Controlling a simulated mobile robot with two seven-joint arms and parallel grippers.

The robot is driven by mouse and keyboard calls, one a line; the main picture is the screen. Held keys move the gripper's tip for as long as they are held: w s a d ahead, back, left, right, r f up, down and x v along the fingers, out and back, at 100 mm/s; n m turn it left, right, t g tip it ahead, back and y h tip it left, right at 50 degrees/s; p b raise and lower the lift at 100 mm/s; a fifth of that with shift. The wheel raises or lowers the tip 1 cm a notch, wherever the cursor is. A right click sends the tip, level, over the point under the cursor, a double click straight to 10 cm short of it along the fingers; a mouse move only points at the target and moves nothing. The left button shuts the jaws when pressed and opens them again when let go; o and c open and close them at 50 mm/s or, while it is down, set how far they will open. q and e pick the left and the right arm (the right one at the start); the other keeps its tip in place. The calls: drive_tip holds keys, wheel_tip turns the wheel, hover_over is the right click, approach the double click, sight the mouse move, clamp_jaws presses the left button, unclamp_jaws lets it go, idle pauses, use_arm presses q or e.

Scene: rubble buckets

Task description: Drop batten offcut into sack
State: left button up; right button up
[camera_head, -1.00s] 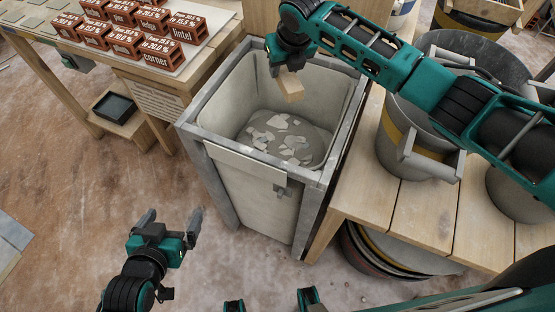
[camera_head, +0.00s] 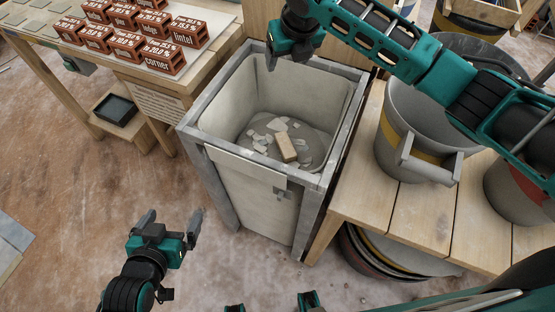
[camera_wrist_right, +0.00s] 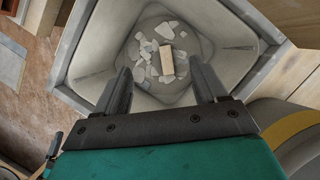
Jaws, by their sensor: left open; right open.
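The batten offcut (camera_head: 286,147), a short pale wooden block, lies inside the sack (camera_head: 225,115) among grey-white rubble pieces. It also shows in the right wrist view (camera_wrist_right: 167,63), below and between the fingers. The sack is an open, pale liner held in a grey square frame. My right gripper (camera_head: 271,65) is above the far left part of the sack's opening. Its fingers (camera_wrist_right: 163,88) are open and empty, apart from the offcut. My left gripper (camera_head: 172,218) is open and empty, low in front of the sack and to its left.
A wooden bench (camera_head: 385,215) with grey buckets (camera_head: 420,120) stands to the right of the sack. A table (camera_head: 165,88) with several labelled red-brown blocks (camera_head: 160,58) is at the upper left. Floor at the lower left is open.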

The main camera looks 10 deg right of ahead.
drive_tip(key=v, duration=0.7)
drive_tip(key=shift+r+p, duration=0.2)
drive_tip(key=shift+p, duration=0.1)
